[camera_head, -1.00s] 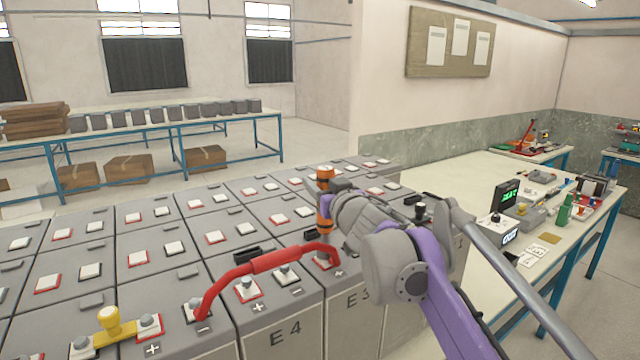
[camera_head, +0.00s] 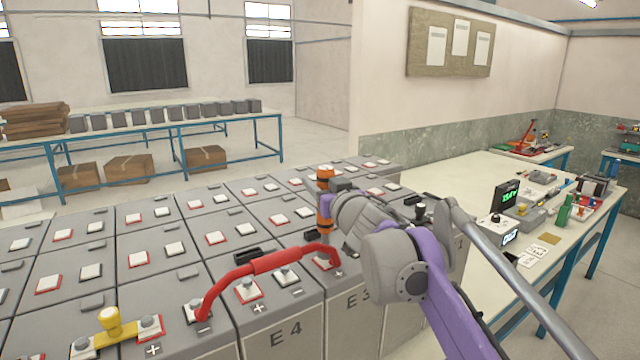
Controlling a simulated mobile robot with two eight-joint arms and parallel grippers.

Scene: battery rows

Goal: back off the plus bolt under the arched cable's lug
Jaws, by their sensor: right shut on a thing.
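The red arched cable (camera_head: 270,262) spans from a lug on the battery at left to a lug (camera_head: 326,263) by the plus mark on the battery marked E3. An orange and black upright tool (camera_head: 325,222) stands over that right-hand lug. My right gripper (camera_head: 330,190) is shut on the tool's upper part, and my purple and grey arm reaches in from the lower right. The bolt under the tool is hidden, so I cannot tell how far it has turned. My left gripper is not in view.
Rows of grey batteries (camera_head: 215,342) with red- and white-based terminals fill the front. A yellow link (camera_head: 109,321) bridges two terminals at lower left. A workbench (camera_head: 480,183) at right carries a meter (camera_head: 507,197) with a green display and loose tools.

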